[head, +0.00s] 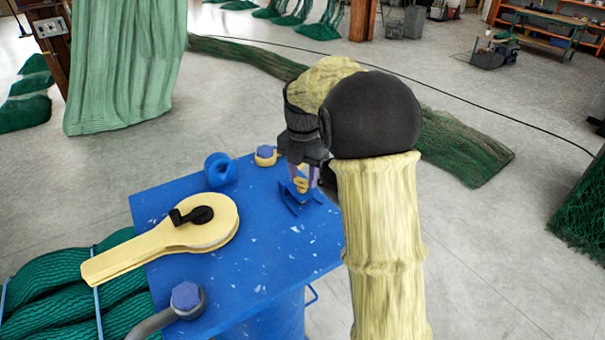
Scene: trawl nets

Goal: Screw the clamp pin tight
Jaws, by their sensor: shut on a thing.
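My gripper (303,178) points down over the far right part of the blue table. Its purplish fingers are shut on a small yellow piece (301,186), which looks like the clamp pin. Just below and around it is a small blue clamp (293,205) with angled plates, standing on the table top. The fingers hide part of the pin, and I cannot see its thread or how deep it sits in the clamp.
The blue table (270,255) also bears a blue ring-shaped piece (219,169), a yellow piece with a blue top (266,155), a yellow paddle-shaped block (150,250) with a black handle, and a grey shackle (160,318) with a blue bolt. Green nets (75,290) lie at the left.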

